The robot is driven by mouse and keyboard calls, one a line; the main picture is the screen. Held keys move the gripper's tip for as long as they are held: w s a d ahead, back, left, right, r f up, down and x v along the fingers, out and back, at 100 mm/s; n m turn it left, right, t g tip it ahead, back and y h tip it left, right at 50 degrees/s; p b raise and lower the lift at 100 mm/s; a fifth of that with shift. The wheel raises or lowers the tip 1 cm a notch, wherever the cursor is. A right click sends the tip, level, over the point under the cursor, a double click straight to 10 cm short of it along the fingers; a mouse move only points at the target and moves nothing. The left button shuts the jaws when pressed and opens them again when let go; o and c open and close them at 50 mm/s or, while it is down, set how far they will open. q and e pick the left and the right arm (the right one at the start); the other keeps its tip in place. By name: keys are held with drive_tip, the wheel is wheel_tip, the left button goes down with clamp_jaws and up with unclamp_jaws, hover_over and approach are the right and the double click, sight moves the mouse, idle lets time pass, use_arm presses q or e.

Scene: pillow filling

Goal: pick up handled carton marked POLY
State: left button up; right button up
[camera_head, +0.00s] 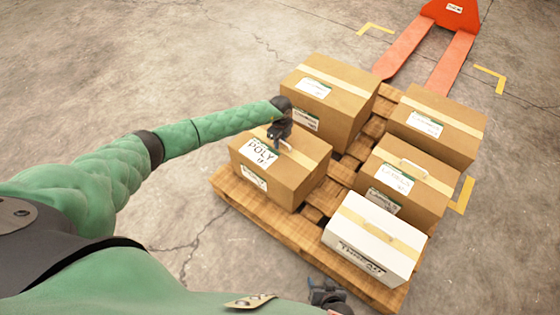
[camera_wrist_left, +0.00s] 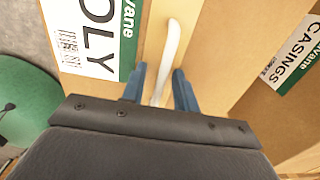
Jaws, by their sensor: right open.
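The brown carton marked POLY (camera_head: 290,183) sits at the left side of the wooden pallet (camera_head: 262,220), with a white label and a white handle on top. In the left wrist view its label (camera_wrist_left: 92,38) and pale curved handle (camera_wrist_left: 170,48) show close up. My left gripper (camera_head: 282,143) is over the carton's top at the handle. In the left wrist view its blue fingers (camera_wrist_left: 159,88) stand on either side of the handle, with gaps between, so it is open. My right gripper (camera_head: 328,290) is open at the bottom edge, in front of the pallet.
A taller brown carton (camera_head: 345,100) stands close behind the POLY carton. Two more brown cartons (camera_head: 436,126) (camera_head: 408,182) and a white carton (camera_head: 375,236) fill the pallet's right side. A red pallet jack (camera_head: 452,60) stands behind; the floor at left is clear.

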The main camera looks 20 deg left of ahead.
use_arm(q)
drive_tip(key=shift+c, duration=0.4)
clamp_jaws()
idle(0.9)
drive_tip(key=shift+w+r, duration=0.1)
